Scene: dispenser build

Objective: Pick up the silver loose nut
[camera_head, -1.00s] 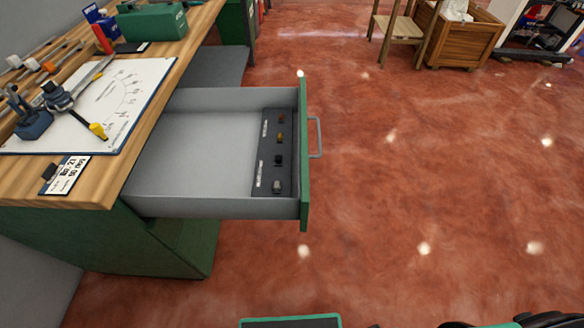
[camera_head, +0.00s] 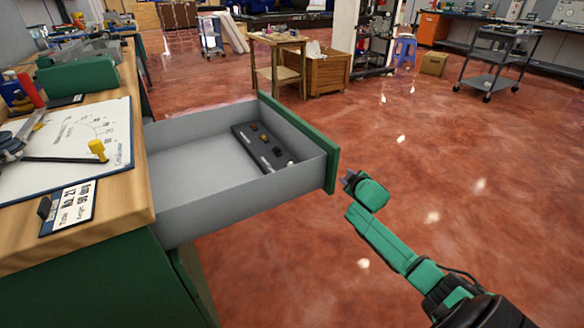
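Several small nuts stand in a row on a dark strip tray (camera_head: 242,131) inside the open drawer (camera_head: 185,215). The silver nut (camera_head: 290,163) appears as a small pale piece at the near end of the row, close to the drawer's front. It is too small to show detail. My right gripper (camera_head: 346,180) is just outside the drawer's green front panel, to the right of the nut and apart from it. Its fingers are small and dark, and I cannot tell whether they are open. My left gripper is not in view.
The drawer's grey walls and green front (camera_head: 329,160) stand between my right gripper and the tray. The wooden workbench (camera_head: 125,214) is on the left, with a white board (camera_head: 70,150) and tools. The red floor to the right is clear nearby.

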